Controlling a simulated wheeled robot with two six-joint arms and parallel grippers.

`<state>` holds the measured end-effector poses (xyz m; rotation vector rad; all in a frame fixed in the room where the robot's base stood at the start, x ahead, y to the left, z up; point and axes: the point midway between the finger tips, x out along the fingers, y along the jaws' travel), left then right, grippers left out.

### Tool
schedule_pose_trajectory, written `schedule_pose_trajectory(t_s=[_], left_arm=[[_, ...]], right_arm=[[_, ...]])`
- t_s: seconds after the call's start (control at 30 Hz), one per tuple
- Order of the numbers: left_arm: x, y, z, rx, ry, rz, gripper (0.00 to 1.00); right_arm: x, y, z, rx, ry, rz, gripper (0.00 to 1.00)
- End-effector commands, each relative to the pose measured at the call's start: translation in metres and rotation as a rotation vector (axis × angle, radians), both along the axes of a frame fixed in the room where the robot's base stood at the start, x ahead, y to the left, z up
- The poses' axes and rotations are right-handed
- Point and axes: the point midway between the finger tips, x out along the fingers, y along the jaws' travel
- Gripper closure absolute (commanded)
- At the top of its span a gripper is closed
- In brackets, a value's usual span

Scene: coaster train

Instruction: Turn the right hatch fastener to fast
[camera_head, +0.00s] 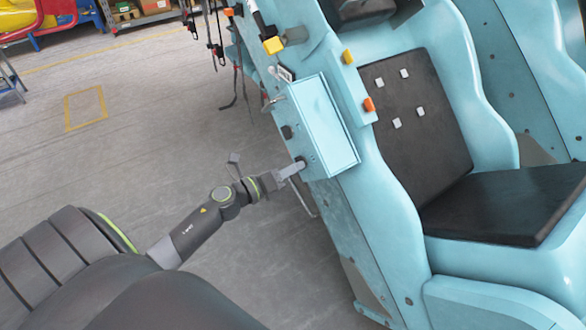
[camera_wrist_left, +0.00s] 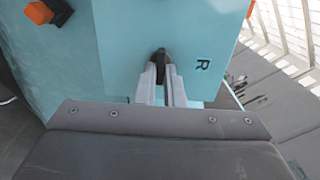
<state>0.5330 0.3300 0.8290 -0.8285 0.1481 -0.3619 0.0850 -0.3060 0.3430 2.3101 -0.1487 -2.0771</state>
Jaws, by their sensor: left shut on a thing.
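The right hatch fastener (camera_wrist_left: 161,57) is a small dark knob on the light blue hatch face, beside a dark letter R, in the left wrist view. My left gripper (camera_wrist_left: 161,75) is shut on it, with a grey finger on each side. In the head view my left gripper (camera_head: 297,168) reaches the lower end of the light blue hatch box (camera_head: 326,120) on the side of the coaster car. The fingers hide much of the fastener, and its exact turn is hard to tell. My right gripper is not in view.
A second dark knob (camera_head: 286,132) and a metal handle (camera_head: 272,103) sit further up the box face. The car's black seat (camera_head: 500,205) is at the right. Dark straps (camera_head: 215,45) hang at the top. The floor to the left is open.

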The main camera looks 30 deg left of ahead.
Motion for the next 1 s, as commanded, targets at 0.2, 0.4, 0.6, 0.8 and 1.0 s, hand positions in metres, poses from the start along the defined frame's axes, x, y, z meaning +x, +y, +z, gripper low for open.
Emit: schedule_pose_trajectory(t_s=[0.2,0.4,0.6,0.8,1.0], left_arm=[[0.0,0.0,-0.001,0.0,0.002,-0.001,0.83],[0.0,0.0,-0.001,0.0,0.002,0.0,0.7],[-0.001,0.001,-0.001,0.0,0.002,0.0,0.7],[-0.02,0.008,-0.004,0.002,0.003,-0.001,0.7],[-0.052,0.021,-0.007,0.004,0.004,-0.002,0.7]], right_arm=[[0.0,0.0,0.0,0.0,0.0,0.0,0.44],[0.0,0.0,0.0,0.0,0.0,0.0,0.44],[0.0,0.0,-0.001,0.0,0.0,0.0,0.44],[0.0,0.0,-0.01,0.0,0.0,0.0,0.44],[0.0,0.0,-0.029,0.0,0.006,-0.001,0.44]])
